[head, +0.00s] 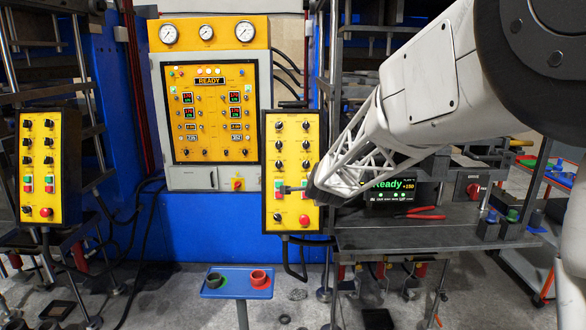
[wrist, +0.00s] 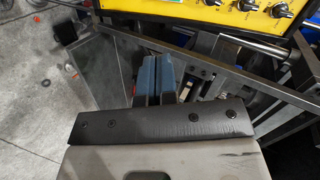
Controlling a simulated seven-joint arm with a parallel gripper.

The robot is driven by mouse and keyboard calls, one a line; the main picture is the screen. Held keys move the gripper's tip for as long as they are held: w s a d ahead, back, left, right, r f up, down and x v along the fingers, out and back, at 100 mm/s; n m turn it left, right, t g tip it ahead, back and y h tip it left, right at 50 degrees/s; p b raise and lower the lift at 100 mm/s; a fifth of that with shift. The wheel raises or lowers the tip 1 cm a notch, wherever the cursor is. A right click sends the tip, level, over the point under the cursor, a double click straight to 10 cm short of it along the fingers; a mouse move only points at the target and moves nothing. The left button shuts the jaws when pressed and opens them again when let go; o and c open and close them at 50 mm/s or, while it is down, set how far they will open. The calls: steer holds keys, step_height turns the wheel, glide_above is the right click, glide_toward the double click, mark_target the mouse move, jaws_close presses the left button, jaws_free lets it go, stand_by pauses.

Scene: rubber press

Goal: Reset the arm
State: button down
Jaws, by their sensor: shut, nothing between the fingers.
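My arm reaches in from the upper right in the head view. My gripper (head: 290,189) is in front of the middle yellow control box (head: 290,130), at the height of its green and red buttons. I cannot tell whether it touches the box. In the wrist view, the two blue fingers of my gripper (wrist: 152,78) lie side by side, shut and empty. The lower edge of a yellow panel (wrist: 225,10) with black knobs shows beyond them at the top.
Another yellow control box (head: 40,165) is at the left. A small blue stand (head: 237,290) carries a dark ring and a red ring (head: 258,278). Red-handled pliers (head: 425,214) lie on the right shelf, near a "Ready" screen (head: 390,187).

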steer(key=s+d+n+g, duration=0.3)
steer(key=s+n, duration=0.1)
steer(key=s, duration=1.3)
steer(key=s+d+f+n+g, duration=0.1)
steer(key=s+d+n+g, duration=0.2)
steer(key=s, duration=1.4)
steer(key=s+d+f+n+g+h, duration=0.1)
steer(key=s+d+n+g, duration=0.2)
steer(key=s, duration=1.4)
steer(key=d+n, duration=0.2)
steer(key=n, duration=0.2)
steer(key=shift+s+g, duration=0.15)
steer(key=shift+g, duration=0.25)
steer(key=c, duration=1.8)
jaws_free()
